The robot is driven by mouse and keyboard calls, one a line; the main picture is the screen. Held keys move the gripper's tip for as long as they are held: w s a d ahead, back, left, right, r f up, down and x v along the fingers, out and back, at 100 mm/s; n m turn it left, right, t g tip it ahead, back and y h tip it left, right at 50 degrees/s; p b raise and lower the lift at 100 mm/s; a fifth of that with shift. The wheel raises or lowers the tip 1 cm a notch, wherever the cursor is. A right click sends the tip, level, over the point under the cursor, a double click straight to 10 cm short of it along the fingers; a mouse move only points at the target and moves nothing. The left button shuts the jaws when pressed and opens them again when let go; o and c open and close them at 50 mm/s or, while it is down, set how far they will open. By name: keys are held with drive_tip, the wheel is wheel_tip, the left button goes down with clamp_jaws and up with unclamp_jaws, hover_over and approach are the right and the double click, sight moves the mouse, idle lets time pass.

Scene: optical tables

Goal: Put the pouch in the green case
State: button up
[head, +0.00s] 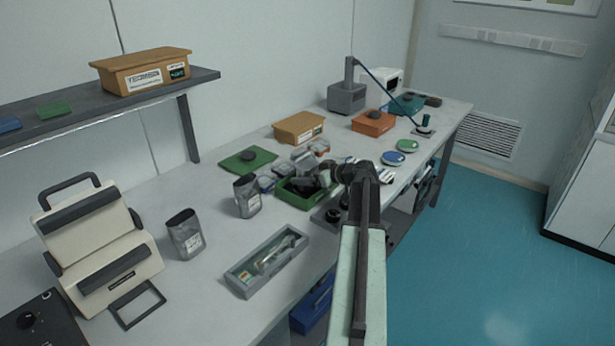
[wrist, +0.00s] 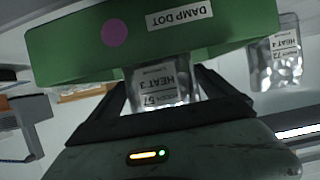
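The green case (head: 287,196) stands open near the table's front edge, just left of my gripper (head: 325,178). In the wrist view its wall (wrist: 75,45) carries a purple dot and a "DAMP DOT" label. My gripper (wrist: 163,92) is shut on a silver pouch (wrist: 175,88) labelled "HEAT 3", which fills the space between the fingers. The green wall hides the pouch's far end, and I cannot tell how far it reaches into the case.
Two grey pouches (head: 186,233) (head: 247,196) stand on the table. Another pouch (wrist: 275,60) reads "HEAT 4". A green lid (head: 248,160), small packets (head: 283,170), a tan box (head: 298,127) and a grey tray (head: 240,281) lie around the case.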

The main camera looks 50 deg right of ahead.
drive_tip(key=shift+r, duration=0.2)
drive_tip(key=p+v, duration=0.5)
drive_tip(key=v, duration=0.7)
idle(2.0)
